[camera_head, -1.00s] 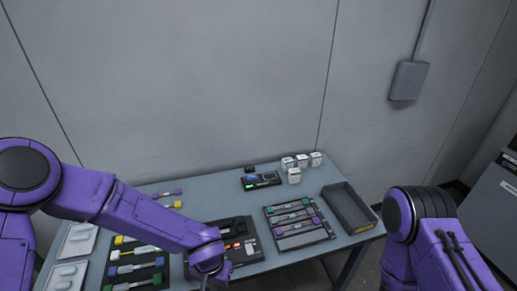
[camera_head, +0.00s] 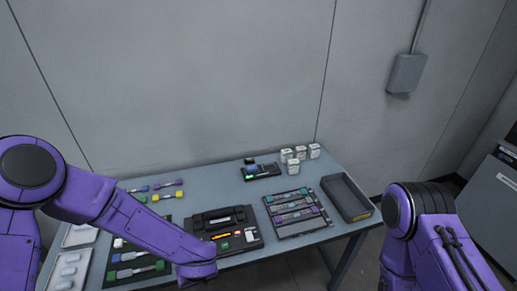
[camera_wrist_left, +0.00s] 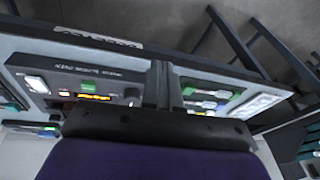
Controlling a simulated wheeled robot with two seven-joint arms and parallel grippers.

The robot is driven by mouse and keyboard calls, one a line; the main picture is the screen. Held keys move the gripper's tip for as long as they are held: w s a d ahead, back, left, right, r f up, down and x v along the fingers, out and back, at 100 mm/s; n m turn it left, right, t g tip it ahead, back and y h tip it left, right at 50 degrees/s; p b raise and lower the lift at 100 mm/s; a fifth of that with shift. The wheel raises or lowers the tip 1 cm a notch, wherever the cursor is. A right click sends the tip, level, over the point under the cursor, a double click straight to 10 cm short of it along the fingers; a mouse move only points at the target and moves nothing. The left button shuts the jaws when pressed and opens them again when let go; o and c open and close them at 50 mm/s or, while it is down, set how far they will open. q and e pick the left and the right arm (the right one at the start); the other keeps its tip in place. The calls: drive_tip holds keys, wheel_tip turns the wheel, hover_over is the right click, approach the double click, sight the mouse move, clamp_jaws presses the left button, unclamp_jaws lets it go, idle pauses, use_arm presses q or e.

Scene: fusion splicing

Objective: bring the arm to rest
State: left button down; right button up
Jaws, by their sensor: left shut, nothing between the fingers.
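My left arm (camera_head: 130,225) reaches in from the left, its wrist at the front edge of the table, in front of the black splicer (camera_head: 212,218). The left gripper's fingers are hidden in the head view. In the left wrist view the left gripper (camera_wrist_left: 163,84) shows its two dark fingers together, with nothing between them.
The grey table (camera_head: 235,185) holds a tray of coloured holders (camera_head: 296,212), a dark open bin (camera_head: 349,196), a small black device (camera_head: 262,171) and several white containers (camera_head: 293,166). White trays (camera_head: 68,270) and coloured clips lie at the left. A wall closes the back.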

use_arm(q)
drive_tip(key=s+a+f+n+b, duration=0.1)
drive_tip(key=s+a+f+b, duration=0.4)
drive_tip(key=s+f, duration=0.4)
drive_tip(key=s+a+f+n+t+y+b, duration=0.1)
drive_tip(key=s+a+f+b, duration=0.5)
drive_tip(key=f, duration=0.6)
drive_tip(key=s+a, duration=0.2)
drive_tip(key=s, duration=0.1)
drive_tip(key=shift+s+a, duration=0.15)
idle(5.4)
